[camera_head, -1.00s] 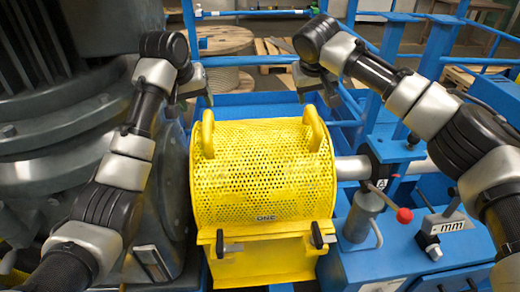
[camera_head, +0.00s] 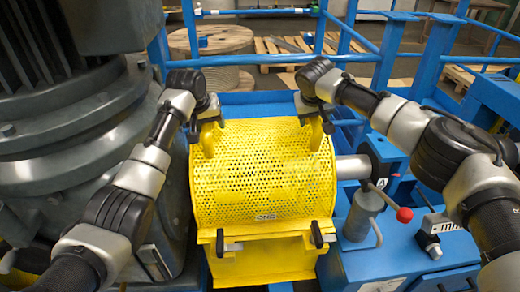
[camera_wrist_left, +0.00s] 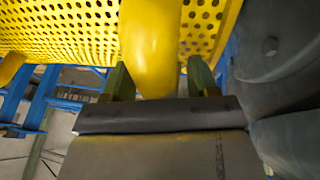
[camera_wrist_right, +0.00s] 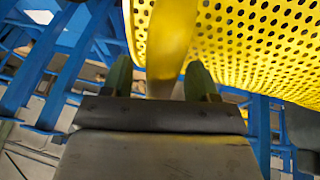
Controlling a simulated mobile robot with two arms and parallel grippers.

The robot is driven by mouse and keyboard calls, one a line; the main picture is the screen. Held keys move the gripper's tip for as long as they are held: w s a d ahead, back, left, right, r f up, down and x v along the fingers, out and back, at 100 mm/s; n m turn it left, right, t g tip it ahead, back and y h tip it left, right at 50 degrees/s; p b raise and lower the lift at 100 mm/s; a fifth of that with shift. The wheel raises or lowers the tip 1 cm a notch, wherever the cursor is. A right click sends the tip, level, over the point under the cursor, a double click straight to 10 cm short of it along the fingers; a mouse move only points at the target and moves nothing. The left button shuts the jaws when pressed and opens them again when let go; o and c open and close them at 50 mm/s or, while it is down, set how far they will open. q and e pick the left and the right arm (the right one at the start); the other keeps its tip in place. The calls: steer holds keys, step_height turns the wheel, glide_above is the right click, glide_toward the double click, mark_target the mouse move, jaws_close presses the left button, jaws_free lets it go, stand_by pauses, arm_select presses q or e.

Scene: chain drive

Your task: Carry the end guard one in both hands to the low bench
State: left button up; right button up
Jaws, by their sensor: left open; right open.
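The end guard one (camera_head: 262,180) is a yellow perforated cover marked "ONE", upright on the blue frame, with a yellow handle at each top side. My left gripper (camera_head: 210,118) is at the left handle. In the left wrist view the handle (camera_wrist_left: 150,45) stands between the open fingers (camera_wrist_left: 160,82). My right gripper (camera_head: 312,112) is at the right handle. In the right wrist view that handle (camera_wrist_right: 170,45) is between the open fingers (camera_wrist_right: 160,80). The grippers partly hide both handles in the head view. I cannot make out the low bench.
A large grey motor housing (camera_head: 75,130) stands close on the left. A shaft (camera_head: 352,168), a red-knobbed lever (camera_head: 404,215) and a blue bench-like frame (camera_head: 400,262) are on the right. Blue rails (camera_head: 270,60) and a cable spool (camera_head: 212,42) are behind.

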arm_select(q)
jaws_close()
arm_select(e)
jaws_close()
arm_select(q)
steer(key=shift+r, duration=0.1)
arm_select(e)
steer(key=shift+d, duration=0.1)
stand_by(0.8)
